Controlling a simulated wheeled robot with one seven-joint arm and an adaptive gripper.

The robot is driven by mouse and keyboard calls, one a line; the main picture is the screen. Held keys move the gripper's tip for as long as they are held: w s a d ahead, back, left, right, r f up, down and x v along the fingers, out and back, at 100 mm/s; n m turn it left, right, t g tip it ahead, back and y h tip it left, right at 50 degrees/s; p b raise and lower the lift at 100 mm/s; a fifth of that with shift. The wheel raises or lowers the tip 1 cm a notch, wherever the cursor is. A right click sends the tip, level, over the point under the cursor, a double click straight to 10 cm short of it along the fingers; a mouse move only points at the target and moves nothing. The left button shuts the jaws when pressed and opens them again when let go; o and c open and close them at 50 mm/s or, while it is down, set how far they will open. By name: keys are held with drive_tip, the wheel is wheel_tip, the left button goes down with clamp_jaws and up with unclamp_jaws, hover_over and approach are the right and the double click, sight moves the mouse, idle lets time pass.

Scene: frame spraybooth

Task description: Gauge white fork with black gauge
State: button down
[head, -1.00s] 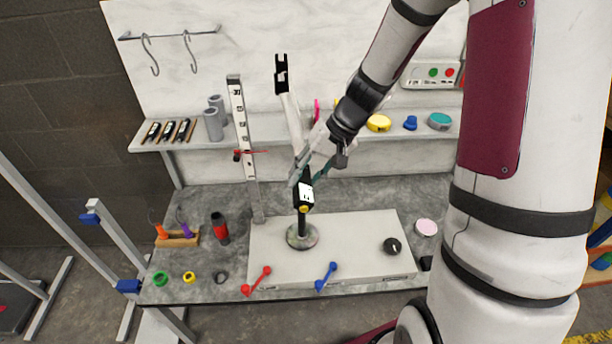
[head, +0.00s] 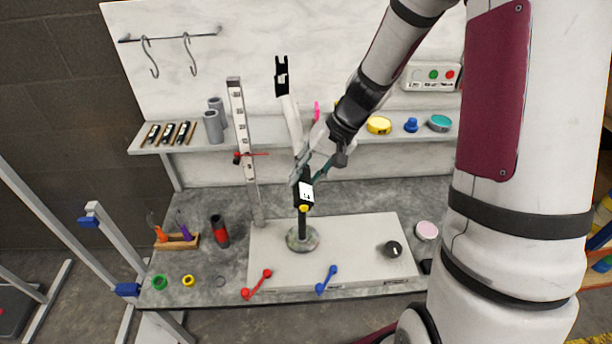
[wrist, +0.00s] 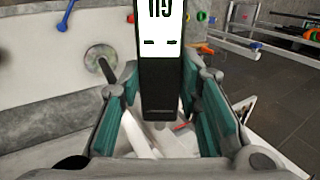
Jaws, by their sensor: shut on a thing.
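The white fork (head: 292,118) leans slightly in the head view, with a black forked top end (head: 281,75) and its lower part behind my gripper. The black gauge (head: 304,191) has a white display and sits above a round-based stand (head: 302,239), with a yellow part beneath it. My gripper (head: 314,168) is shut on the gauge. In the wrist view the gauge (wrist: 161,82) stands between the teal pads of my gripper (wrist: 160,95), display facing the camera. White parts show below it there, but I cannot tell whether the gauge touches the fork.
A tall white ruler post (head: 244,140) with a red pointer stands left of the fork. A pale raised plate (head: 360,235) bears the stand and a black knob (head: 392,249). A red handle (head: 257,284) and blue handle (head: 327,279) are at its front. The shelf (head: 270,136) behind holds several items.

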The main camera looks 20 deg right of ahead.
sight(308, 203)
drive_tip(key=shift+w+d, duration=0.1)
drive_tip(key=shift+w, duration=0.2)
idle(1.0)
drive_tip(key=shift+s+a+p, duration=0.45)
drive_tip(key=shift+s+p, duration=0.2)
drive_tip(key=shift+s, duration=0.65)
drive_tip(key=shift+s+a+p, duration=0.4)
drive_tip(key=shift+s+p, duration=0.3)
drive_tip(key=shift+s, duration=0.55)
drive_tip(key=shift+s+a+p, duration=0.45)
drive_tip(key=shift+s+p, duration=0.2)
drive_tip(key=shift+s, duration=0.65)
drive_tip(key=shift+d, duration=0.1)
